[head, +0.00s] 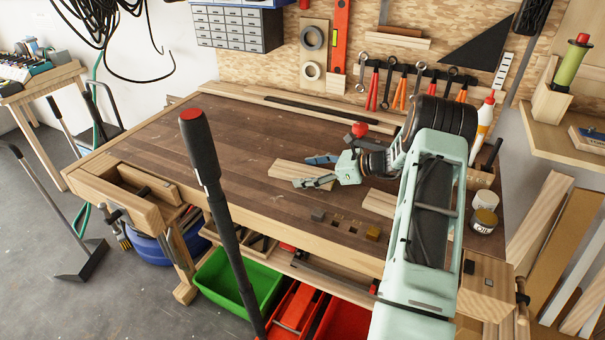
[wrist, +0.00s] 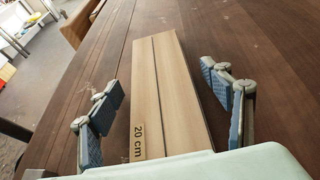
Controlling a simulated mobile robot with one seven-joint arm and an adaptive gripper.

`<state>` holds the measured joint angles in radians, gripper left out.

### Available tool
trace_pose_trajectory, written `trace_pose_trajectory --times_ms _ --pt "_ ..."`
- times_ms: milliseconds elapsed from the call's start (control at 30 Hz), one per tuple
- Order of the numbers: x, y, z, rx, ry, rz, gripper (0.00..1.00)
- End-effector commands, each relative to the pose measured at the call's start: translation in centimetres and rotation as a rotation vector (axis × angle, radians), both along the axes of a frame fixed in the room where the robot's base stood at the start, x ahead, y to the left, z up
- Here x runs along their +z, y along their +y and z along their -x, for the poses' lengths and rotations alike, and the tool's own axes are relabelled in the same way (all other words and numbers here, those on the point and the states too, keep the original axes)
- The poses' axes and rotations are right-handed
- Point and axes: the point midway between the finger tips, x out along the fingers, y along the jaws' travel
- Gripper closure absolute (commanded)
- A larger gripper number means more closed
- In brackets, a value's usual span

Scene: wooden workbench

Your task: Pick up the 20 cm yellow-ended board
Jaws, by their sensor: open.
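A flat pale wooden board (head: 284,168) lies on the dark bench top near the middle. It also shows in the wrist view (wrist: 178,85), with a thin dark line along its length and a "20 cm" label (wrist: 139,142) at its near end. I see no yellow end on it; its nearest edge is hidden by my gripper body. My gripper (head: 305,172) is open over the board. In the wrist view its blue-padded fingers stand on either side of the board, apart from it, with nothing held.
Another pale board (head: 379,203) lies to the right, partly hidden by my arm. The bench's left part is clear.

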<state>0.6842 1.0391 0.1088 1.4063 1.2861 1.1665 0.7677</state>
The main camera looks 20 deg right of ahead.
Motion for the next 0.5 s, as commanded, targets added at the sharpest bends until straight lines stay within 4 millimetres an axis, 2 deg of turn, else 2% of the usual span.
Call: trace_pose_trajectory --times_ms 133,500 --pt "0.03 -0.08 0.01 -0.001 0.000 0.000 0.29" --pt "0.05 -0.09 0.03 -0.001 -0.001 0.001 0.69"
